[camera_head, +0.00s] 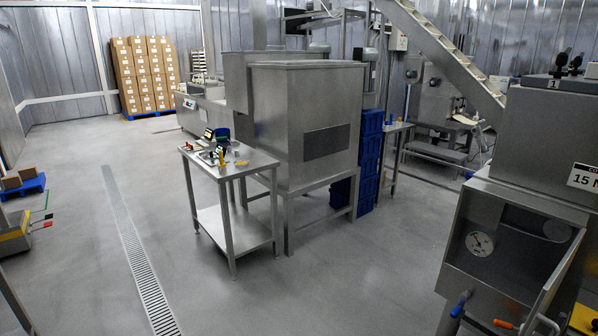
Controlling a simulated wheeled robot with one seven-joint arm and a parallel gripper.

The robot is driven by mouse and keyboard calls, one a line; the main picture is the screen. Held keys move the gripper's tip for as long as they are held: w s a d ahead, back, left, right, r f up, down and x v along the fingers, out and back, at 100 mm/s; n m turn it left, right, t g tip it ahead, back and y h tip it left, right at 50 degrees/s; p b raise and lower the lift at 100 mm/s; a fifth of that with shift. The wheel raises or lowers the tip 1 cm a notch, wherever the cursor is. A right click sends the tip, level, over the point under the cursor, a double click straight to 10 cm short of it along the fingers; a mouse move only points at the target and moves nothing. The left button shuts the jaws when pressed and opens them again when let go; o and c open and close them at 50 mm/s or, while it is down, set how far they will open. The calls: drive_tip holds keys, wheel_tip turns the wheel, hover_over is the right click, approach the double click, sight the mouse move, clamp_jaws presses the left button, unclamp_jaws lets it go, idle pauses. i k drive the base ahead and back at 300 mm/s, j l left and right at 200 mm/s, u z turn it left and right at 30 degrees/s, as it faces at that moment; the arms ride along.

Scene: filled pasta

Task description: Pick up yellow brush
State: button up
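On the small steel table (247,165) left of centre lie several small items. A small yellow item (241,162) lies flat near its right part; it is too small to tell whether it is a brush. Another upright item with yellow on it (221,156) stands left of it. No brush shape can be made out clearly from here. My gripper is not in view.
A large steel cabinet (305,125) is right behind the table. Blue crates (370,150) are stacked beside it. A steel machine (510,245) fills the right foreground. Open floor (290,290) lies in front, with a drain (135,255) at left.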

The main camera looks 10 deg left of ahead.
sight(222, 167)
drive_tip(key=i+j+u, duration=0.65)
drive_tip(key=i, duration=0.15)
drive_tip(key=i+j+u, duration=0.15)
drive_tip(key=i+u, duration=0.45)
drive_tip(key=i, duration=1.4)
drive_tip(key=i+u, duration=0.1)
drive_tip(key=i, duration=1)
drive_tip(key=i+l+u, duration=0.1)
drive_tip(key=i, duration=1.05)
